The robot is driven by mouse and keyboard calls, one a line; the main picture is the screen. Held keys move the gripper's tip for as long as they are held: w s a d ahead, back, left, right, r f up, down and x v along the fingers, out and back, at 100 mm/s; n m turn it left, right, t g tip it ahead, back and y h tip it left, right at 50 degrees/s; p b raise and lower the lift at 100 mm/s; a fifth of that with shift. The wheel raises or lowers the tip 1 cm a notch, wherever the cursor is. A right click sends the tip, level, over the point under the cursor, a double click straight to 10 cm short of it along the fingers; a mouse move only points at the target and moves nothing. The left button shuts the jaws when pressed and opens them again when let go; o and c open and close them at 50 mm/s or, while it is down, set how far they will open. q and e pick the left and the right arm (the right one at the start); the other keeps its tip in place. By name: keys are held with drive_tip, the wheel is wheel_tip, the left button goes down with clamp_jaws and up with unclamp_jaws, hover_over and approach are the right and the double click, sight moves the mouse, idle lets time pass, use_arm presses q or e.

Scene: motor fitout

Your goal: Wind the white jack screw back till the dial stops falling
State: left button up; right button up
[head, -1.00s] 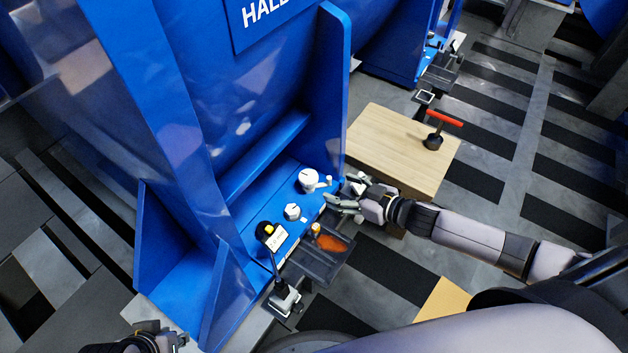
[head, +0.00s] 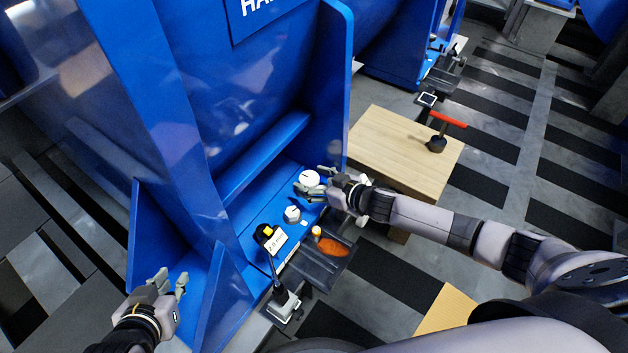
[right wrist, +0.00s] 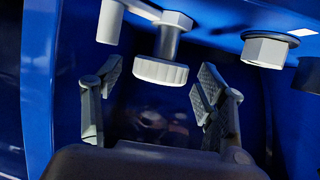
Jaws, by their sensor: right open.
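The white jack screw (head: 309,178) stands on the blue foot of the machine. In the right wrist view its ribbed white head (right wrist: 160,70) hangs on a grey shank. My right gripper (head: 318,181) is open at the screw, partly covering it in the head view. In the right wrist view its fingers (right wrist: 158,84) stand apart on either side of the ribbed head, with gaps visible. The dial (head: 274,241) is a small black gauge with a white readout; its figures are too small to read surely. My left gripper (head: 172,281) is open and empty at the lower left.
A grey hex bolt (head: 292,214) sits beside the screw and shows in the right wrist view (right wrist: 268,49). A dark tray (head: 320,270) holds an orange patch. A wooden box (head: 385,150) bears a red-handled tool (head: 447,120). Blue gusset plates flank the foot.

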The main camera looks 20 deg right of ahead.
drive_tip(key=shift+c, duration=0.3)
drive_tip(key=c, duration=1.1)
drive_tip(key=shift+w+d+r+n+g+y+p, duration=0.1)
drive_tip(key=shift+n+g+y+p, duration=0.2)
drive_tip(key=shift+n+y, duration=0.15)
drive_tip(key=shift+w+n+g+y+p, duration=0.1)
drive_tip(key=shift+n+g+y+p, duration=0.15)
drive_tip(key=shift+n+y, duration=0.2)
drive_tip(key=shift+n+g, duration=0.25)
drive_tip(key=shift+n, duration=0.05)
use_arm(q)
drive_tip(key=s+f+g, duration=0.1)
drive_tip(key=s+a+f+g, duration=0.1)
drive_tip(key=s, duration=0.1)
drive_tip(key=shift+s+a+y, duration=0.1)
drive_tip(key=shift+s+y, duration=0.15)
drive_tip(key=shift+y, duration=0.05)
use_arm(e)
drive_tip(key=shift+n+g+y, duration=0.3)
drive_tip(key=shift+n+y, duration=0.1)
drive_tip(key=shift+y, duration=0.2)
drive_tip(key=shift+s, duration=0.1)
drive_tip(key=o, duration=1.2)
drive_tip(key=shift+c, duration=0.2)
